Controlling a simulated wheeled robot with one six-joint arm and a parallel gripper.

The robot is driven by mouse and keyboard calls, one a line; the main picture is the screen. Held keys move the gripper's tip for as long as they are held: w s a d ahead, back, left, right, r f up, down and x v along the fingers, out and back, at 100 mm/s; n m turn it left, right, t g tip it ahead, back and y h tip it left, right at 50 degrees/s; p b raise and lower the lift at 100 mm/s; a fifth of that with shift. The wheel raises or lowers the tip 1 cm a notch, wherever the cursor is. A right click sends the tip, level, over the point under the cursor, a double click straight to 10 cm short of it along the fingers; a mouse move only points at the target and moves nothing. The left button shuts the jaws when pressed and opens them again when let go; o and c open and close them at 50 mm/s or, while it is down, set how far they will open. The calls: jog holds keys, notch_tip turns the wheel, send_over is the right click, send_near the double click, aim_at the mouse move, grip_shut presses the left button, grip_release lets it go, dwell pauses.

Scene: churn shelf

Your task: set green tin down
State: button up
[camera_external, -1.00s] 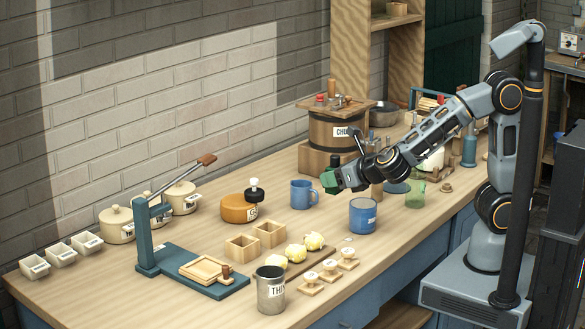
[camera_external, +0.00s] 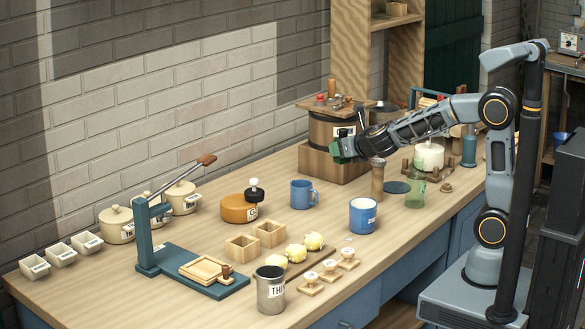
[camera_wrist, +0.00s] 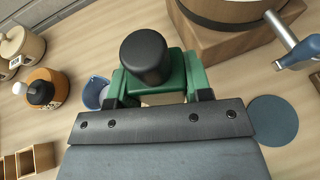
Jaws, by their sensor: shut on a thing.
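The green tin (camera_wrist: 172,64) has a green body and a black round top, seen close up in the wrist view. My gripper (camera_wrist: 158,76) is shut on it, with a finger on each side. In the external view the green tin (camera_external: 341,149) shows small and dark at the end of my gripper (camera_external: 348,147). It is in front of the wooden churn and appears above the worktop. Its underside and its exact height over the surface are hidden.
The churn (camera_external: 325,130) on its wooden block stands close by. A blue mug (camera_external: 301,195), blue pot (camera_external: 363,216), wooden grinder-like post (camera_external: 377,180), flat blue disc (camera_external: 397,187) and green glass jar (camera_external: 415,194) are around. Bare worktop (camera_external: 335,205) lies between mug and pot.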

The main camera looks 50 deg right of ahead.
jog(key=w+r+n+y, duration=0.3)
jog(key=w, duration=0.1)
jog(key=shift+t, duration=0.3)
jog(key=w+f+b, duration=0.1)
jog(key=w+f, duration=0.2)
jog(key=w, duration=0.1)
jog(key=w+a+f+b, duration=0.1)
jog(key=w+f, duration=0.2)
jog(key=w, duration=0.1)
jog(key=w+a+f+b, duration=0.1)
jog(key=w+f+b, duration=0.1)
jog(key=w, duration=0.3)
jog(key=shift+w+f, duration=0.1)
jog(key=shift+f, duration=0.55)
jog(key=shift+w+f, duration=0.25)
jog(key=shift+f, duration=0.1)
notch_tip(320, 180, down, 4)
jog(key=b, duration=0.3)
jog(key=shift+w+r, duration=0.15)
jog(key=shift+r, duration=0.2)
